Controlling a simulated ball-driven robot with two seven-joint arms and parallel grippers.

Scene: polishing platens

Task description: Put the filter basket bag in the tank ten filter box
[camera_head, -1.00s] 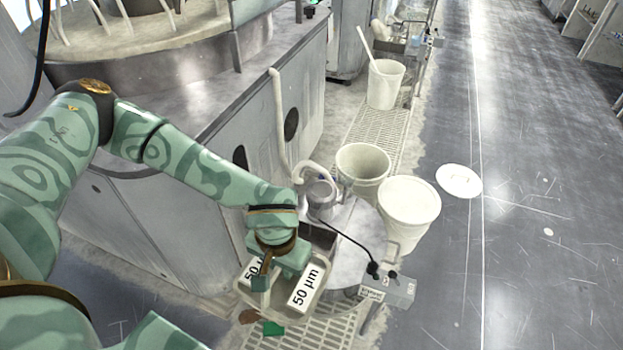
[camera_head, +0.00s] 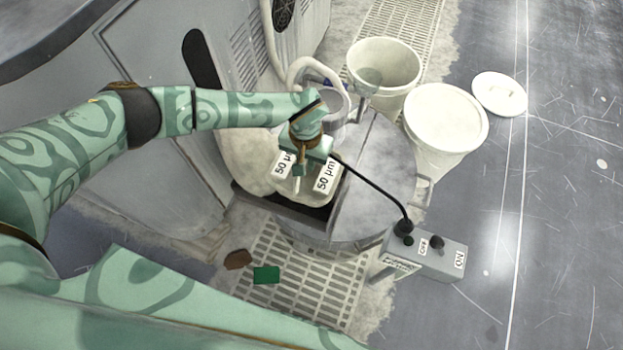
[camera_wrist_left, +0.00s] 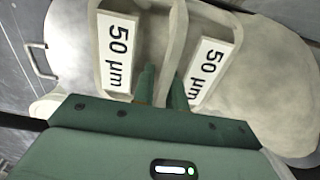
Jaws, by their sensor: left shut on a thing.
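The filter basket bag (camera_head: 325,178) is an off-white bag with a rim and two "50 µm" labels. My left gripper (camera_head: 300,171) is shut on its handle, from above. In the left wrist view the fingers (camera_wrist_left: 164,90) close on the middle strip of the bag (camera_wrist_left: 270,105), between the labels, and pale cloth spreads to the right. The round metal tank (camera_head: 375,170) stands below, with a dark rectangular filter box opening (camera_head: 318,212) in its top. The bag is over this opening and partly hides it; I cannot tell how far in it is. My right gripper is out of view.
A grey switch box (camera_head: 440,262) with a black cable stands in front of the tank. Two white buckets (camera_head: 385,55) (camera_head: 445,118) stand behind and right. A white hose (camera_head: 310,65) arches behind the gripper. A green piece (camera_head: 266,275) lies on the floor grating.

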